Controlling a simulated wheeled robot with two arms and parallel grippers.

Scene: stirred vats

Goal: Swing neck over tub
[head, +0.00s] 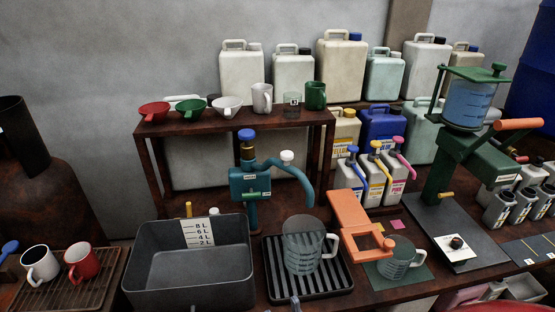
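The teal neck (295,172) curves out to the right from the teal tap body (249,184), which has a blue cap on top and a green label piece. A white knob (287,156) sits on the neck. Its mouth points down above the clear measuring jug (302,252), which stands on a black ribbed tray (338,279). The dark grey tub (183,284) is at the left of the tap, open and seemingly empty, with a white litre scale on its inner back wall. Neither of my grippers is in view.
A brown shelf (235,119) with cups and funnels stands behind the tap. An orange stand (355,222) with another jug (397,262) is at the right, beside a green dispenser (478,160). Mugs sit on a rack (62,292) left of the tub.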

